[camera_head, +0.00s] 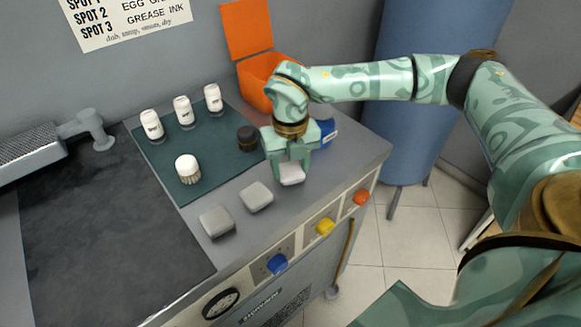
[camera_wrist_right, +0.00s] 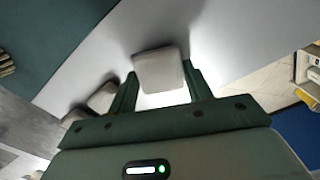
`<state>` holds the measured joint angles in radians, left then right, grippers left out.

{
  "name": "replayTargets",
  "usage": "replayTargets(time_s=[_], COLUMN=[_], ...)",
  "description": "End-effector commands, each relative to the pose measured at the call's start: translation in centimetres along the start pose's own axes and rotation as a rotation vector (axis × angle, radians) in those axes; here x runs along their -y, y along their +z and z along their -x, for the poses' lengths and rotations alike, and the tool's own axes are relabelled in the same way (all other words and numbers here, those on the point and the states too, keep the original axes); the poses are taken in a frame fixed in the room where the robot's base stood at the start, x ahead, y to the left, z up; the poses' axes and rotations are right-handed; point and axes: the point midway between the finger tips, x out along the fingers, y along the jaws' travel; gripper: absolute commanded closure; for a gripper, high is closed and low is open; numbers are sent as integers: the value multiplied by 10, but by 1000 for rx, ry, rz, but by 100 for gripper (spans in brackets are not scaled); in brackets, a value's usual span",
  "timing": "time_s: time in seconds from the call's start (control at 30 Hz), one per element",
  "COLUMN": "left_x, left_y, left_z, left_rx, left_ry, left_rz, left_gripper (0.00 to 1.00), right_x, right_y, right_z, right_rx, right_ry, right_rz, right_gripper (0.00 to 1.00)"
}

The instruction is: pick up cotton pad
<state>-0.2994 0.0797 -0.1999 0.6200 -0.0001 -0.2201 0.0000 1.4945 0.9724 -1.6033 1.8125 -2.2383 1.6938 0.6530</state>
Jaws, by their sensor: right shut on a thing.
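Three pale grey cotton pads are in the head view. My right gripper (camera_head: 290,163) points down at the front right of the counter and is shut on the rightmost cotton pad (camera_head: 292,176). In the right wrist view this held pad (camera_wrist_right: 159,69) sits between the two green fingers. I cannot tell whether it still touches the counter. The middle pad (camera_head: 256,197) and the left pad (camera_head: 216,222) lie flat on the grey counter edge, left of the gripper. My left gripper is out of view.
A dark green mat (camera_head: 171,161) holds several white bottles, a round brush (camera_head: 187,169) and a dark jar (camera_head: 248,138). An open orange box (camera_head: 254,85) stands behind my right wrist. A blue-labelled container (camera_head: 327,131) is close right of the gripper. Coloured knobs line the front panel.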

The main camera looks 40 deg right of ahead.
Motion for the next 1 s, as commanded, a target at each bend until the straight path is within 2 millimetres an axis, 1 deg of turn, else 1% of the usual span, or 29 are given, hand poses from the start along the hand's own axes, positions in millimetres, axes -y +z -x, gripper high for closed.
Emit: replayTargets(time_s=[0.2,0.27,0.47,0.5,0.6,0.7,0.83,1.0], left_x=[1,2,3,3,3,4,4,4], left_y=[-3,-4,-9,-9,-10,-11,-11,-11], left_z=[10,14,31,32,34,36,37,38], left_rx=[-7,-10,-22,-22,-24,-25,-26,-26], left_ry=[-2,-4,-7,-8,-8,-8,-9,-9], left_rz=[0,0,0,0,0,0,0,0], left_gripper=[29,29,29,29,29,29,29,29], right_x=[0,-4,-20,-25,-36,-44,-51,-54], right_y=[0,-10,-48,-60,-84,-103,-119,-128], right_z=[32,43,94,97,107,115,122,126], right_rx=[4,3,5,2,2,2,1,0], right_ry=[2,3,3,2,2,1,2,0], right_rz=[-2,4,4,8,7,5,4,0], right_gripper=[71,71,71,71,71,71,71,71])
